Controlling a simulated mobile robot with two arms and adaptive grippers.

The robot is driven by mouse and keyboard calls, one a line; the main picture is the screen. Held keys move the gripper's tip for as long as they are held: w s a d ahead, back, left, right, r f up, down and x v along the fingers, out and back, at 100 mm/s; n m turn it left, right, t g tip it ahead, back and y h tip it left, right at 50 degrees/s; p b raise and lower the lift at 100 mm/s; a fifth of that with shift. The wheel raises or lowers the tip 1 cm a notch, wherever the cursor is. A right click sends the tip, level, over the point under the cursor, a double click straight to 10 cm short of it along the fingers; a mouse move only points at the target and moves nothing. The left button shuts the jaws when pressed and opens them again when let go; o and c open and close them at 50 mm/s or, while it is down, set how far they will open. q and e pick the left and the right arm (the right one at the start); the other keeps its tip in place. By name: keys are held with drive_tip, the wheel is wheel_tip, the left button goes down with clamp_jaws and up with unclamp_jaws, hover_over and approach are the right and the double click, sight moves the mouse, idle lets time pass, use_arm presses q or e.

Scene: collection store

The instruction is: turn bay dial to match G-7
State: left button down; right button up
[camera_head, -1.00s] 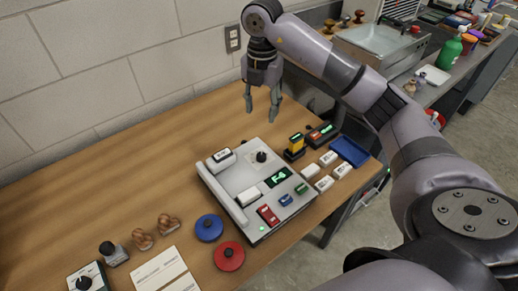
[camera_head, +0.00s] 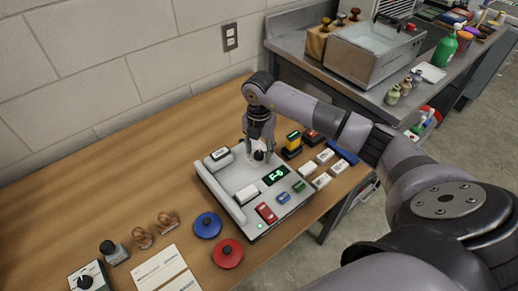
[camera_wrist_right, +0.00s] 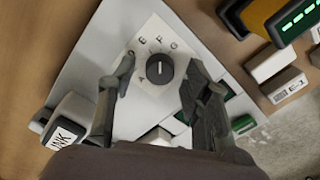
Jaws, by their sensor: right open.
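The bay dial (camera_head: 259,155) is a black knob on the grey console (camera_head: 232,178). In the right wrist view the dial (camera_wrist_right: 160,68) has a white mark pointing up towards the letter F, with G printed to the right of it. The green display (camera_head: 276,176) appears to read F-6. My right gripper (camera_head: 259,148) is open above the dial. In the wrist view its two fingers (camera_wrist_right: 158,80) stand on either side of the dial, with gaps between; contact is not visible. My left gripper is out of view.
Blue (camera_head: 208,225) and red (camera_head: 227,254) discs lie in front. The table's back left is clear.

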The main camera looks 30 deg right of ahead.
drive_tip(key=shift+f, duration=0.25)
drive_tip(key=shift+c, duration=0.5)
clamp_jaws()
